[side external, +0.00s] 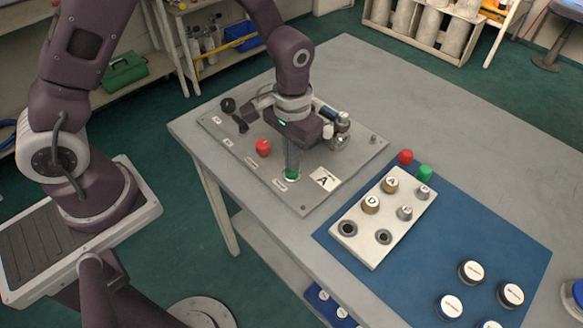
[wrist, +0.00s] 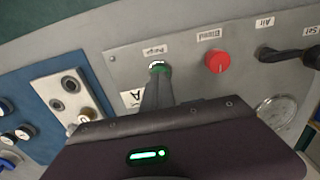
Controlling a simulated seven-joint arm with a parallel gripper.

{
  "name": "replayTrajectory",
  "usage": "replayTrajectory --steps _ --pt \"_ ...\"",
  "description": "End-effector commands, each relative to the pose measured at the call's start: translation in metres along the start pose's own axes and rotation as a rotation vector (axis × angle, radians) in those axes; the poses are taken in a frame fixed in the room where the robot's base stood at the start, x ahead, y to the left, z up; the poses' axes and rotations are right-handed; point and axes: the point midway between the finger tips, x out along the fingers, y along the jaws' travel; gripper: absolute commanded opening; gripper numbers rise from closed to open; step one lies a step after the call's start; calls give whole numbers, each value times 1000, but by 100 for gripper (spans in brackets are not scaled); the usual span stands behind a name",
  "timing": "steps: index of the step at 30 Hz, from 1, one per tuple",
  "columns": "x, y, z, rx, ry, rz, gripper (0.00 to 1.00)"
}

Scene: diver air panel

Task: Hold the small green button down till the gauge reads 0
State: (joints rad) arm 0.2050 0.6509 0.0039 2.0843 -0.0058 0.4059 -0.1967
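The small green button (side external: 292,176) is at the front edge of the grey panel (side external: 225,140), with a white label beside it. It also shows in the wrist view (wrist: 158,65), partly covered by my fingers. My gripper (side external: 292,168) points down with its fingers together, the tips at the button. They look to be touching it; I cannot tell how far it is pressed. In the wrist view my fingertips (wrist: 156,76) overlap the button. The round white gauge (wrist: 276,110) shows partly behind my gripper body; its needle is too small to read. The side view hides the gauge.
A red knob (side external: 263,147) and a black lever (side external: 235,115) stand left of the button. Metal fittings (side external: 340,128) stand at the panel's back right. A blue mat (side external: 450,235) holds a pale block (side external: 385,215) with several caps, plus loose dark round pieces.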

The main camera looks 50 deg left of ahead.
Motion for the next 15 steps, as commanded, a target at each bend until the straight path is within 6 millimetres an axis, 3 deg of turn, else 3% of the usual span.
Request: replayTrajectory --steps 15 --pt "10 0 0 0 -1 0 0"
